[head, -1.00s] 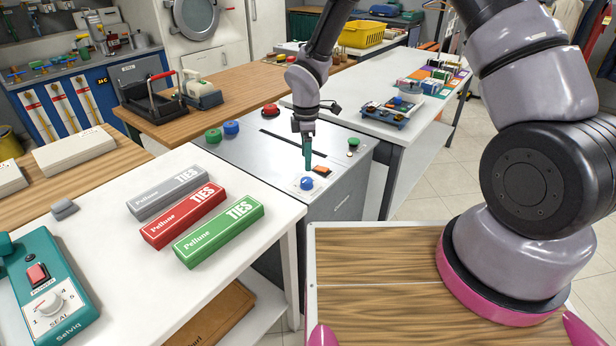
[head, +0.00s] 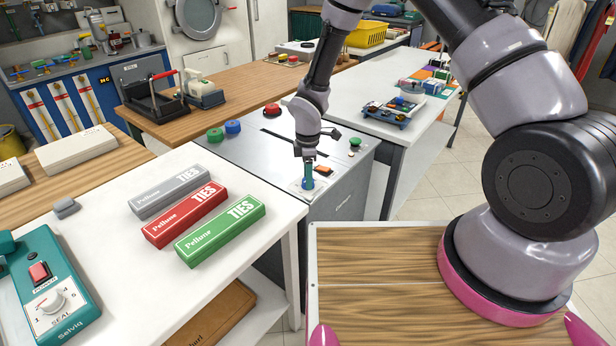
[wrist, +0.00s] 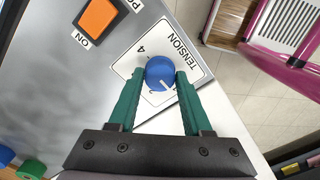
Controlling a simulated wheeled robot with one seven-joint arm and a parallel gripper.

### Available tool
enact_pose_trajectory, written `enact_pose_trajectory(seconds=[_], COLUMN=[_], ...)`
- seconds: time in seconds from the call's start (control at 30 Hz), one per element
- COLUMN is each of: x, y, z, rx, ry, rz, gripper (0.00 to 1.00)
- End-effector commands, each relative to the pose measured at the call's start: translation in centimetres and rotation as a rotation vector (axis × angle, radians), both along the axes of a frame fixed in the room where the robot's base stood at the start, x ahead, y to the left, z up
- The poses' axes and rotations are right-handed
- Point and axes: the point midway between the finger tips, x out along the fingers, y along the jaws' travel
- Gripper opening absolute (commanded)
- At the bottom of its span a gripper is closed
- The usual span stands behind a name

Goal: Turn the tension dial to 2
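The tension dial is a blue round knob (wrist: 160,72) on a white label marked TENSION, at the front corner of a grey machine (head: 345,190). A white pointer mark shows on the knob's lower right edge in the wrist view. A 4 is printed at its upper left; a digit below the knob, seemingly a 2, is partly hidden. My gripper (wrist: 160,76) has its teal fingers on either side of the knob, apart, with a narrow gap visible at the left. In the head view my gripper (head: 308,182) points down over the dial and mostly covers it.
An orange ON switch (wrist: 99,16) lies near the dial. Green (head: 215,135) and blue (head: 233,127) knobs, a red button (head: 272,110) and a green button (head: 355,142) are also on the machine. A white table with tie boxes (head: 220,230) stands at left.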

Motion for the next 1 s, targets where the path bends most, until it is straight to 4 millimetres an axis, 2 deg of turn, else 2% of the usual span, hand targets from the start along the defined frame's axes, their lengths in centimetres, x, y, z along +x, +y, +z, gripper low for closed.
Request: enact_pose_trajectory(seconds=[0.27, 0.47, 1.0], x=[0.01, 0.00, 0.02], y=[0.00, 0.02, 0.04], z=[0.03, 0.05, 0.08], rx=[0.000, 0.000, 0.000], ry=[0.000, 0.000, -0.001], rz=[-0.012, -0.083, -0.546], gripper=[0.00, 0.00, 0.00])
